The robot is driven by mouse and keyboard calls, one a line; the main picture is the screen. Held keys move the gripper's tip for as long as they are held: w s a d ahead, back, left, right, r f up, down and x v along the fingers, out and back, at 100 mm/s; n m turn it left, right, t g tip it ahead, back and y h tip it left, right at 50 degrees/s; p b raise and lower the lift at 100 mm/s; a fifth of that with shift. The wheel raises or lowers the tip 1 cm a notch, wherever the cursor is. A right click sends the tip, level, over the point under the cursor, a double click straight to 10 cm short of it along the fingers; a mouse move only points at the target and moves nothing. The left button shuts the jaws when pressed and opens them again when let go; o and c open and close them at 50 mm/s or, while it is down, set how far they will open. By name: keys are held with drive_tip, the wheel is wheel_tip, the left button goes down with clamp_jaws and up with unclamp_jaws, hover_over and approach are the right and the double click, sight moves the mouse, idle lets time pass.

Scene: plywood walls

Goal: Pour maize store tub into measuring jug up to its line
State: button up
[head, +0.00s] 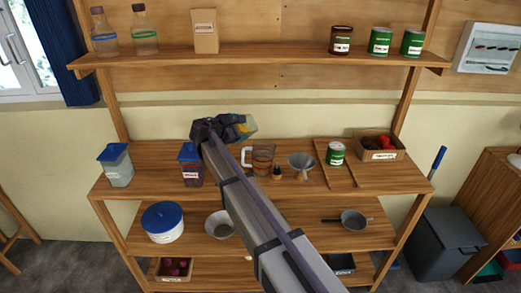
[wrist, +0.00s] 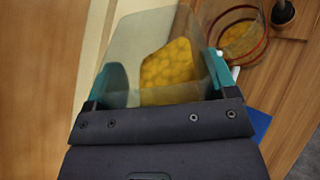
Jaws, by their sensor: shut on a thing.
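My gripper (head: 222,128) is shut on the maize store tub (head: 248,125), a clear tub with yellow maize inside. In the wrist view, the teal fingers of my gripper (wrist: 160,78) clasp the tub (wrist: 140,38) on both sides, and maize lies in its right part. The tub is tilted in the air, its far end pointing right in the head view. The measuring jug (head: 262,160) stands on the bench below and right of it. In the wrist view, the jug (wrist: 238,30) holds yellow maize and shows reddish rings; I cannot tell its level against the line.
Two blue-lidded tubs (head: 116,165) (head: 191,166) stand at left on the bench. A small dark bottle (head: 277,173), a funnel (head: 301,164), a green tin (head: 335,154) and a wooden box (head: 379,148) stand right of the jug. A shelf (head: 260,54) runs above.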

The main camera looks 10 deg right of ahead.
sight(235, 116)
drive_tip(key=shift+r+n+h, duration=0.5)
drive_tip(key=shift+r, duration=0.1)
drive_tip(key=r, duration=0.1)
drive_tip(key=r+n+h+p, duration=0.1)
drive_tip(key=shift+w+a+r+n, duration=0.2)
drive_tip(key=shift+a+r+n, duration=0.1)
drive_tip(key=shift+a+r, duration=0.05)
drive_tip(key=shift+r+n+h, duration=0.25)
drive_tip(key=shift+n+h, duration=0.25)
drive_tip(key=b, duration=0.1)
drive_tip(key=n+b, duration=0.1)
drive_tip(key=shift+s+d+f+n+t+h+b, duration=0.1)
drive_tip(key=shift+s+f+n+t+h+b, duration=0.05)
drive_tip(key=shift+f+n+t+h+b, duration=0.2)
drive_tip(key=shift+f+n+h+b, duration=0.35)
drive_tip(key=shift+n+b, duration=0.1)
drive_tip(key=shift+b, duration=0.15)
drive_tip(key=shift+r, duration=0.1)
wheel_tip(235, 116, up, 7)
drive_tip(key=p, duration=0.6)
